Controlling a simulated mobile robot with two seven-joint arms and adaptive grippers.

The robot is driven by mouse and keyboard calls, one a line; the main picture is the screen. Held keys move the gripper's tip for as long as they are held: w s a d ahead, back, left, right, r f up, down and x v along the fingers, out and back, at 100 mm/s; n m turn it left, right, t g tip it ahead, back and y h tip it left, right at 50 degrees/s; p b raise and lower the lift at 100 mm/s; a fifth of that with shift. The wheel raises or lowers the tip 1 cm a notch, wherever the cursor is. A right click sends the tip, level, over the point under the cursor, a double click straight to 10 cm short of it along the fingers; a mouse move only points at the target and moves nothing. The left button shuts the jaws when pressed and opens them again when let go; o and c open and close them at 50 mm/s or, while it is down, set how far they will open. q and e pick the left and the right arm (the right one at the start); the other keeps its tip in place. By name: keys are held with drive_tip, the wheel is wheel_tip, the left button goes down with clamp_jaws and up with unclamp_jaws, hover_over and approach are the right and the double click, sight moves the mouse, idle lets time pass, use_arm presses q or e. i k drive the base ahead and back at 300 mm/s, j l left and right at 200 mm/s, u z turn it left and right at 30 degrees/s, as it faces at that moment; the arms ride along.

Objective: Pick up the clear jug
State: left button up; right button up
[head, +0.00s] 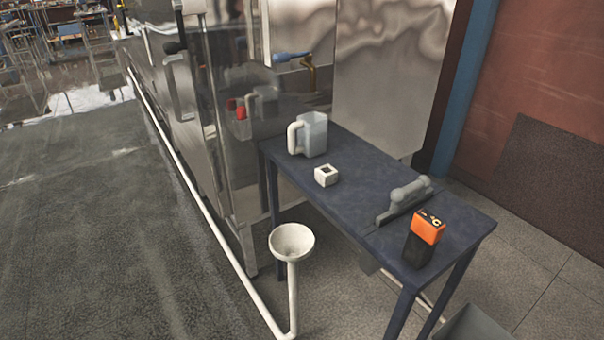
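The clear jug (314,135) is pale and translucent with a white handle on its left side. It stands upright at the far left end of a dark blue table (345,194). Neither of my grippers shows in the head view, so nothing can be seen touching the jug.
On the table are a small white square holder (326,176), a grey handled tool (404,199) and an orange and black block (424,238). A white funnel on a pipe (292,243) stands before the table. A metal machine (372,75) is behind. Open floor (90,220) lies left.

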sight(311, 127)
drive_tip(key=i+j+z, duration=0.1)
drive_tip(key=i+j, duration=0.5)
drive_tip(key=j, duration=0.25)
drive_tip(key=i+j+z, duration=0.15)
drive_tip(key=i+j, duration=0.15)
drive_tip(key=j, duration=0.15)
